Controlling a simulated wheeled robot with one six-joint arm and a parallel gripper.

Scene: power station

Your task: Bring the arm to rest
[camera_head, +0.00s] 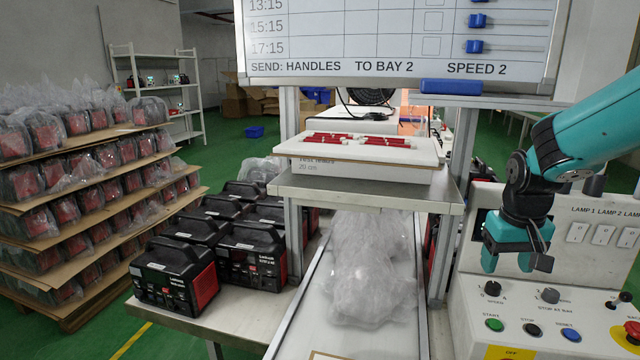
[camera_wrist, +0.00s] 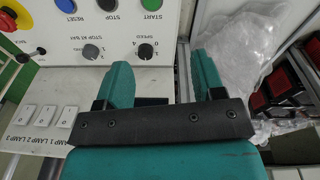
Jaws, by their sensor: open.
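My arm (camera_head: 590,130) reaches in from the right in the head view, in teal and black. My gripper (camera_head: 516,260) hangs in front of the white control panel (camera_head: 470,325), above its row of buttons. In the wrist view my gripper (camera_wrist: 163,78) shows two teal fingers spread apart with nothing between them. The speed knob (camera_wrist: 145,51) and the stop-at-bay knob (camera_wrist: 91,52) lie beyond the fingers, and I see no finger touching them. Part of the panel's lamp area is hidden behind the gripper.
A conveyor (camera_head: 300,310) carrying a clear plastic bag (camera_head: 365,265) runs left of the panel. Black-and-red power stations (camera_head: 175,275) stand on a table. A whiteboard (camera_head: 400,45) hangs above. A red emergency button (camera_head: 633,330) is at right.

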